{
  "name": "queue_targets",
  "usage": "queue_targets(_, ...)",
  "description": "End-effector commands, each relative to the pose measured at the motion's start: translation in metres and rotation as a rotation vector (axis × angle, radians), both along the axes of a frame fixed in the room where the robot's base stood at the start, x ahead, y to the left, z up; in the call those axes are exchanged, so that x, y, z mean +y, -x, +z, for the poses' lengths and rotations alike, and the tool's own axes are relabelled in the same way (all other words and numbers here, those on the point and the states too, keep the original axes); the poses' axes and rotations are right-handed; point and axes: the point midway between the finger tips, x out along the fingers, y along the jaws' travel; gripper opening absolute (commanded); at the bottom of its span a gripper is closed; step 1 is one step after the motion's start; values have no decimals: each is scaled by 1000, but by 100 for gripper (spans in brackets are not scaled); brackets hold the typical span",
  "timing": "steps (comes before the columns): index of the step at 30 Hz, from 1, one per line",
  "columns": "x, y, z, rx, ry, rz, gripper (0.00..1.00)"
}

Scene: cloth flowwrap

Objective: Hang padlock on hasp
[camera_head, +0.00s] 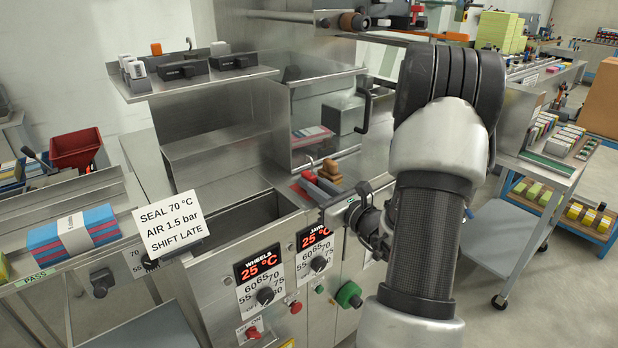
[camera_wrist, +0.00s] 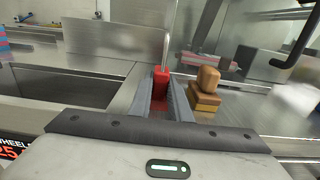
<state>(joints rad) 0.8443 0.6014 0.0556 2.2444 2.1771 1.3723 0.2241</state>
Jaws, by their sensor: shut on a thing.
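My gripper (camera_wrist: 162,90) is shut on a small red block-like thing, which I take to be the padlock (camera_wrist: 161,76). It stands between the two grey fingers in the wrist view. I cannot pick out the hasp in either view.
Brown blocks (camera_wrist: 206,92) are stacked just right of the gripper. An open trough (camera_head: 238,216) lies to the left. A steel housing with a dark handle (camera_head: 367,108) stands behind. Knobs and displays (camera_head: 263,264) line the front panel. A sign (camera_head: 168,222) stands at left.

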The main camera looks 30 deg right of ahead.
Motion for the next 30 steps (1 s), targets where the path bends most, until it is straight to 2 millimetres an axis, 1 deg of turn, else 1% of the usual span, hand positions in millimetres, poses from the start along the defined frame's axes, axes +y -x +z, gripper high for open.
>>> queue_targets(23,0,0,17,-1,1,0,0)
queue_targets(30,0,0,18,-1,1,0,0)
